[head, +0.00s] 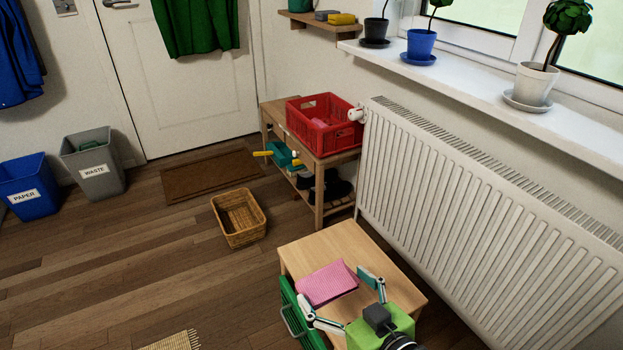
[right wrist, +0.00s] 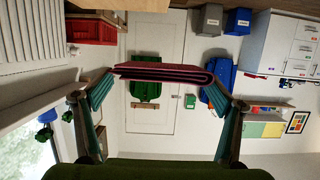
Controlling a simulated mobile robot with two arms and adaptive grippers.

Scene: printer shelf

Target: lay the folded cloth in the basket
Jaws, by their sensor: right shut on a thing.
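The folded cloth (head: 327,282) is pink and lies flat between the fingers of my right gripper (head: 336,290), over the small wooden cabinet. In the right wrist view the cloth (right wrist: 163,73) shows edge-on as stacked folds, with a fingertip of the gripper (right wrist: 162,76) at each side. My right gripper is shut on it. I cannot tell whether the cloth touches the cabinet top. The wicker basket (head: 246,238) stands on the floor beyond the cabinet and to the left, and looks empty. My left gripper is not in view.
A brown doormat (head: 210,175) lies behind the basket. Floor left of the basket is clear.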

